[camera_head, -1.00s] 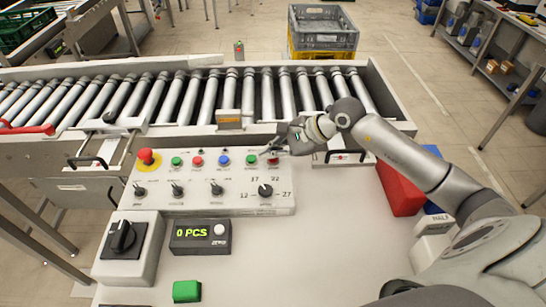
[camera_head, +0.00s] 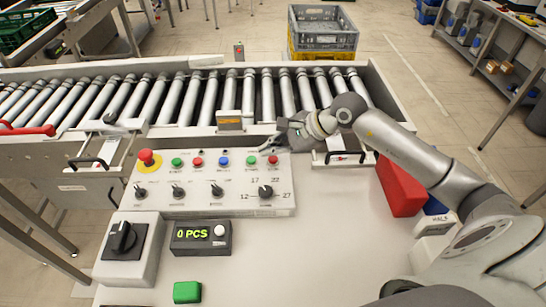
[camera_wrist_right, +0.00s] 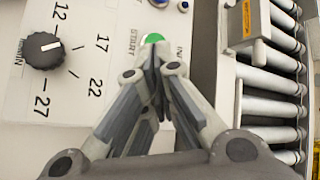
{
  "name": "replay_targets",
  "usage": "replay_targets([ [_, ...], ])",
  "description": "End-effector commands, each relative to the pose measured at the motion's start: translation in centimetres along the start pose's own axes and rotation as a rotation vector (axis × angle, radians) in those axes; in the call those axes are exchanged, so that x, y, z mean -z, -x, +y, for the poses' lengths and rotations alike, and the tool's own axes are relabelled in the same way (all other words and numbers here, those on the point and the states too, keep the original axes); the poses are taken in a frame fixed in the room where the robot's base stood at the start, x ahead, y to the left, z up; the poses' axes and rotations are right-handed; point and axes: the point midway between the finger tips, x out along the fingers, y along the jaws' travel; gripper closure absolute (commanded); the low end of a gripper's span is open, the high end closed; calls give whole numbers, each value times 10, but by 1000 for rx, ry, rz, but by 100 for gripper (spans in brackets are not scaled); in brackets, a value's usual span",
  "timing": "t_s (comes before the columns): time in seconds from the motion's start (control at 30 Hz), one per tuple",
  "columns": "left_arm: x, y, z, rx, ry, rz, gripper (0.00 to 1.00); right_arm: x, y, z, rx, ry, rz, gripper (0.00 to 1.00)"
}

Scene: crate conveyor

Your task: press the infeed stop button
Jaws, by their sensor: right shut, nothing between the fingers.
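The light grey control panel (camera_head: 225,203) carries a row of coloured buttons. At its right end are a green button (camera_head: 252,160) and a red button (camera_head: 273,159); tiny lettering in the head view is hard to read. My right gripper (camera_head: 266,148) is shut and empty, its fingertips just behind and above this pair. In the right wrist view the shut fingertips (camera_wrist_right: 152,52) overlap the green button (camera_wrist_right: 153,39), labelled START, beside a partly covered label beginning "IN". The red button is hidden behind the fingers there. Contact cannot be told. My left gripper is not in view.
A red mushroom button (camera_head: 146,157) on yellow, more buttons and a dial (camera_head: 265,191) share the panel. Behind runs the roller conveyor (camera_head: 205,97). A counter (camera_head: 200,237) reads 0 PCS. A red box (camera_head: 400,187) stands right; the tabletop between is clear.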

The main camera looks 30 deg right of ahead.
Motion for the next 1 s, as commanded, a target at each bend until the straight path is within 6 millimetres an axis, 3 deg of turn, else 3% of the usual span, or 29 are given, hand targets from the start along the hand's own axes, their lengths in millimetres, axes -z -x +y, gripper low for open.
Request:
replay_targets([
  [0.6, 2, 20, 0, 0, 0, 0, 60, -25, 35, -25, 1, 2, 1, 100],
  [1.0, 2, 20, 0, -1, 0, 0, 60, -25, 35, -25, 0, 0, 0, 100],
])
